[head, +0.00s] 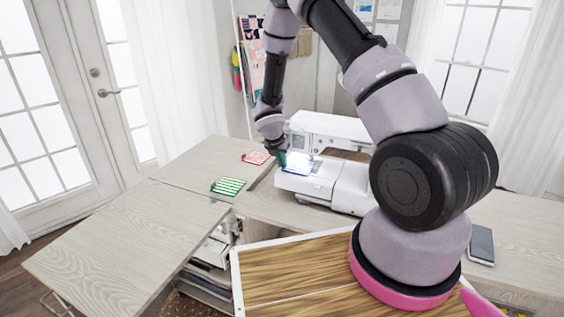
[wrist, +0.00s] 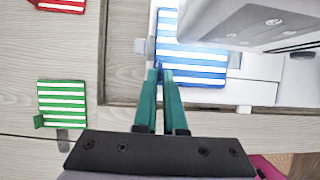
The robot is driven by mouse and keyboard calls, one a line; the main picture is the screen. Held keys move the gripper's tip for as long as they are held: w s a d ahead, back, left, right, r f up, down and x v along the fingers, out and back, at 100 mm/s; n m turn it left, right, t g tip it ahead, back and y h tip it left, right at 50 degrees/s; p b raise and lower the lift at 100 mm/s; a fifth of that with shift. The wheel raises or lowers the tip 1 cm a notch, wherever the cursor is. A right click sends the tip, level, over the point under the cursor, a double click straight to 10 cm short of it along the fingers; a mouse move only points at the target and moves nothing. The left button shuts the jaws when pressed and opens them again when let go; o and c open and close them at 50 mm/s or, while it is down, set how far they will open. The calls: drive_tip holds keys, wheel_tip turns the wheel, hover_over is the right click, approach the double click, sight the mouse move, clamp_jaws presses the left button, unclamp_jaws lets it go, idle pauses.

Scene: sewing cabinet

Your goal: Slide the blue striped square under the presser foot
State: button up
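The blue striped square (wrist: 190,62) lies flat on the white bed of the sewing machine (head: 345,185). In the head view the square (head: 298,162) is brightly lit. In the head view my gripper (head: 281,158) is at the left end of the machine bed. The machine's head (wrist: 255,22) overhangs the square's right part in the wrist view. The presser foot is not clearly visible, so its exact relation to the square cannot be told.
A green striped square (head: 228,186) and a red striped square (head: 256,157) lie on the wooden table left of the machine. The left tabletop (head: 125,235) is clear.

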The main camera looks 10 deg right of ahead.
drive_tip(key=o, duration=0.4)
drive_tip(key=shift+r, duration=0.1)
drive_tip(key=v, duration=1)
drive_tip(key=shift+s+a+r, duration=0.1)
drive_tip(key=shift+s+r, duration=0.05)
drive_tip(key=shift+r, duration=0.1)
drive_tip(key=shift+r, duration=0.1)
